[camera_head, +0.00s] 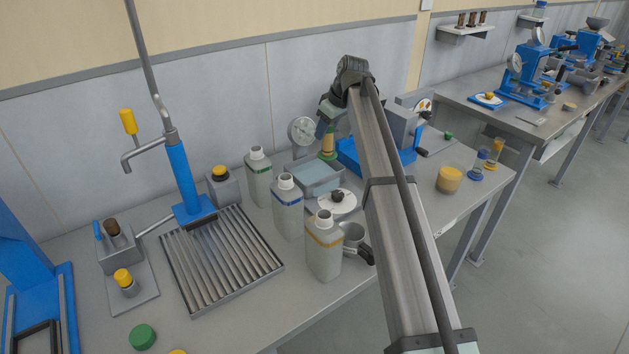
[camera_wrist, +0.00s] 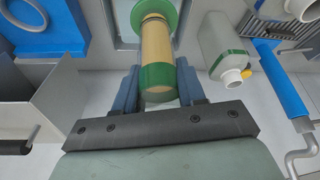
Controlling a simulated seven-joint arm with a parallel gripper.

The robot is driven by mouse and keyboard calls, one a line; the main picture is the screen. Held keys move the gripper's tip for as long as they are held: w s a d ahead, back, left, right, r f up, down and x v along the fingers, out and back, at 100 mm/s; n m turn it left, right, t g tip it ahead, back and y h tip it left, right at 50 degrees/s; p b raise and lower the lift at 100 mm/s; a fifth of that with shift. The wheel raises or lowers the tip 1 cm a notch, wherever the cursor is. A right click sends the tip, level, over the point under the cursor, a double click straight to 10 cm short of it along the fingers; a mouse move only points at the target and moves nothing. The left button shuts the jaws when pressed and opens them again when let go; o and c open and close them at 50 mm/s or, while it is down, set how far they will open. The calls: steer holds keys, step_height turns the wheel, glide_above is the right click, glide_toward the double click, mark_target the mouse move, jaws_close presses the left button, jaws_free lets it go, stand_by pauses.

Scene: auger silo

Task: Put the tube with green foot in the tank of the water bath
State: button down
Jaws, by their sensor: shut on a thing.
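The tube with green foot (camera_head: 328,142) is amber, with a green band at its upper end and a wide green foot below. My gripper (camera_head: 326,122) is shut on it near the top and holds it roughly upright. In the wrist view the tube (camera_wrist: 157,50) lies between the two blue-grey fingers (camera_wrist: 157,88), with the green foot at the far end. The water bath (camera_head: 316,178) is a grey box with an open, pale blue tank. The tube appears at the tank's back right; the wrist view shows part of the tank (camera_wrist: 126,22) behind it. The exact gap is unclear.
Bottles with green (camera_head: 258,178), blue (camera_head: 287,207) and orange (camera_head: 324,247) bands stand left and in front of the bath. A round dial (camera_head: 303,131) stands behind it, a blue machine (camera_head: 404,130) to its right. A slatted rack (camera_head: 222,262) lies at left.

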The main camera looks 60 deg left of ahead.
steer(key=a+r+m+t, duration=0.1)
steer(key=a+r+m, duration=0.1)
steer(key=a+r, duration=0.2)
steer(key=a, duration=0.3)
steer(key=shift+w+a+m, duration=0.3)
steer(key=shift+w+m, duration=0.05)
steer(key=shift+m, duration=0.05)
step_height(320, 180, down, 18)
stand_by(1.0)
steer(key=c, duration=0.7)
jaws_free()
steer(key=shift+f, duration=0.15)
steer(key=shift+o, duration=0.2)
